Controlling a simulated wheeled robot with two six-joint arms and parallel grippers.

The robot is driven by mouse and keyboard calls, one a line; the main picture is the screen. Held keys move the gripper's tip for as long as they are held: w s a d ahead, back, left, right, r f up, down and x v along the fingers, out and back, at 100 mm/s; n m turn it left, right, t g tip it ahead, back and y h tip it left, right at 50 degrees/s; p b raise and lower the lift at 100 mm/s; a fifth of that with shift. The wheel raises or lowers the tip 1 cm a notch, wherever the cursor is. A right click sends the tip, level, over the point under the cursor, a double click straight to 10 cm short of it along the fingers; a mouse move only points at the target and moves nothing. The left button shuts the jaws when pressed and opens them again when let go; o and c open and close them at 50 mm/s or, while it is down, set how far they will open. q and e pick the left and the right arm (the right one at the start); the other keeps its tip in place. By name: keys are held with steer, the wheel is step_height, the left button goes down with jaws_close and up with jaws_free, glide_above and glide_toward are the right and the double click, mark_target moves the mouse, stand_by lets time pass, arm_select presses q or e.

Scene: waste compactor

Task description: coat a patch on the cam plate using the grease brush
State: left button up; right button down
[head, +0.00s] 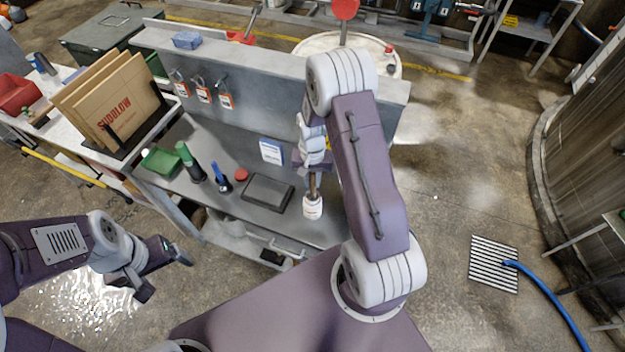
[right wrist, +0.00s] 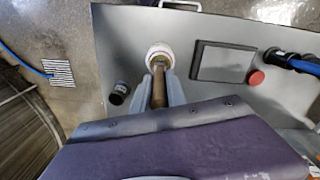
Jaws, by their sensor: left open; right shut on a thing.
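The grease brush (head: 313,187) has a brown handle. My right gripper (head: 313,172) is shut on it over the bench. In the right wrist view the brush (right wrist: 158,92) stands between the fingers of my right gripper (right wrist: 159,84). Its far end meets the mouth of a white jar (head: 312,208), also in the right wrist view (right wrist: 159,54); the bristles are hidden. A dark, rimmed rectangular plate (head: 268,193), likely the cam plate, lies left of the jar; it also shows in the right wrist view (right wrist: 224,62). My left gripper (head: 168,268) is open and empty, off the bench's front left.
A green bin (head: 161,161) is further left. A grey back panel (head: 262,85) stands behind. A black cylinder (right wrist: 119,92) is near the jar.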

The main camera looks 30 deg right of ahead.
step_height(320, 180, up, 7)
steer(key=p, duration=0.6)
stand_by(0.6)
steer(key=shift+f, duration=0.1)
